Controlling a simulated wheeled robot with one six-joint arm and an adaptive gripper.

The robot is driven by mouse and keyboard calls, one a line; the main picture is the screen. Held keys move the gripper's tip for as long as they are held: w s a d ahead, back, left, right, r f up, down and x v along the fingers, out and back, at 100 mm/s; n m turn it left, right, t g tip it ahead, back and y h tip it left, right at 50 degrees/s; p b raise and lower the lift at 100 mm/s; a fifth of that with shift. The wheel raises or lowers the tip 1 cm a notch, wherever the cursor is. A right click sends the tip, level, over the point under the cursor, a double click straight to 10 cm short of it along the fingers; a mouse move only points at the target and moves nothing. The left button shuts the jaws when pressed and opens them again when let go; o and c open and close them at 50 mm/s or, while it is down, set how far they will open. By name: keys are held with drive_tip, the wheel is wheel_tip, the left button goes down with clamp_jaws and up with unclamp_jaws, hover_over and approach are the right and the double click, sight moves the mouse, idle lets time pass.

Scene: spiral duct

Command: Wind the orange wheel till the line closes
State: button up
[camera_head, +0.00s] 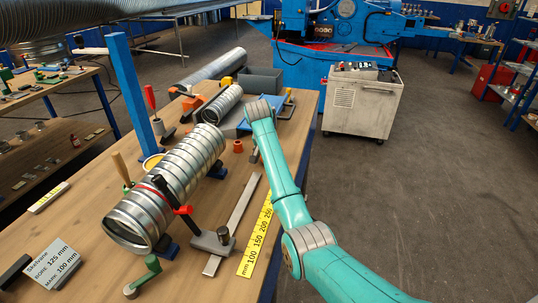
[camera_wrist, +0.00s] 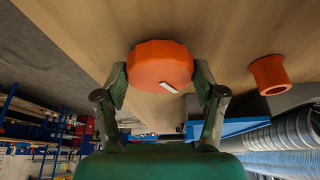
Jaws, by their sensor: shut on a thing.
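The orange wheel (camera_wrist: 160,62) is a faceted round knob in the middle of the wrist view, with a short white mark (camera_wrist: 168,87) near its lower edge. My gripper (camera_wrist: 161,78) has one finger on each side of the wheel and is shut on it. In the head view my arm hides the wheel and most of my gripper. The spiral duct (camera_head: 190,160) is a ribbed metal tube lying on the bench, left of my arm.
A small orange cup-like piece (camera_head: 238,146) stands by the duct; it also shows in the wrist view (camera_wrist: 269,75). The floor at right is open.

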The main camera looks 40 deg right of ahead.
drive_tip(key=m+g, duration=0.1)
drive_tip(key=m, duration=0.2)
drive_tip(key=m+g, duration=0.1)
drive_tip(key=m, duration=0.2)
drive_tip(key=shift+w+a+g+h, duration=0.1)
drive_tip(key=shift+w+g+h, duration=0.1)
drive_tip(key=shift+g+h, duration=0.15)
drive_tip(key=m+g, duration=0.1)
drive_tip(key=m, duration=0.2)
drive_tip(key=m+g, duration=0.1)
drive_tip(key=m, duration=0.2)
drive_tip(key=shift+w+m, duration=0.15)
drive_tip(key=shift+m, duration=0.15)
drive_tip(key=o, duration=1.1)
drive_tip(key=shift+d+v, duration=0.2)
drive_tip(key=shift+v, duration=2.75)
drive_tip(key=shift+d+v, duration=0.15)
drive_tip(key=shift+v, duration=2.85)
